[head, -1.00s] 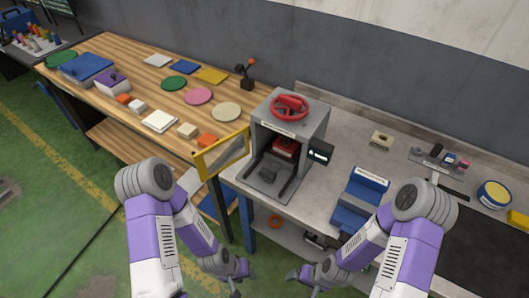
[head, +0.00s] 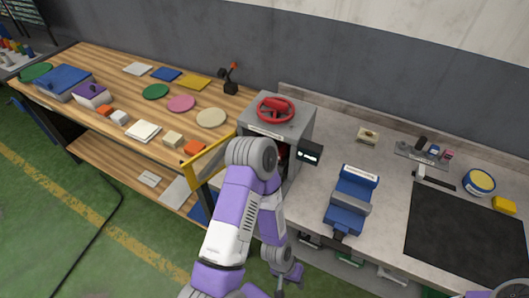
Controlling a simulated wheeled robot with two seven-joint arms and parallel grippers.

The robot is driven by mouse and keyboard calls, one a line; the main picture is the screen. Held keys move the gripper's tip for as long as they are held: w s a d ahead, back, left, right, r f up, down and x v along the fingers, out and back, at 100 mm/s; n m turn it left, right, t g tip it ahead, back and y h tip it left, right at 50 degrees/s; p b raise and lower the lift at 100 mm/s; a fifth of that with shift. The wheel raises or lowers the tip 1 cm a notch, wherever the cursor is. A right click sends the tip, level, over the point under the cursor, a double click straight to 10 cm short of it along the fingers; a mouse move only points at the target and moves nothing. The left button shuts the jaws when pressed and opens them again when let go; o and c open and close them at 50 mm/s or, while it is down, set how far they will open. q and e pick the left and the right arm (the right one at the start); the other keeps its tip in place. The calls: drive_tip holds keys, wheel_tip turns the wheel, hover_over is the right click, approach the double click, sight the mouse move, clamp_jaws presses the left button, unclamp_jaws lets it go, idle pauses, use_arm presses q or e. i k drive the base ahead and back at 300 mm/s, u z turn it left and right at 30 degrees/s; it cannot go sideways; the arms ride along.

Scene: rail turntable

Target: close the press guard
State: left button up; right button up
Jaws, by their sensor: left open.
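The press (head: 301,122) is a grey box with a red handwheel (head: 276,109) on top and a small dark display on its right side. Its yellow-framed guard (head: 207,157) stands swung open at the press's left side, out over the wooden bench's edge. My left arm crosses in front of the press and hides most of its opening and part of the guard. My left gripper (head: 288,286) hangs low at the bottom edge, below the bench top, open and apart from the guard. My right gripper is out of view.
A blue vise-like fixture (head: 348,207) stands on the grey bench right of the press. A black mat (head: 465,232), a yellow-blue tin (head: 479,182) and small parts lie farther right. The wooden bench (head: 108,124) at left holds coloured discs and plates.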

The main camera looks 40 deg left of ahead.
sight(187, 167)
drive_tip(key=z, duration=2.35)
drive_tip(key=k, duration=2.5)
drive_tip(key=u, duration=1.7)
drive_tip(key=k, duration=0.5)
drive_tip(key=z, duration=0.5)
drive_tip(key=i, duration=0.7)
drive_tip(key=u, duration=0.35)
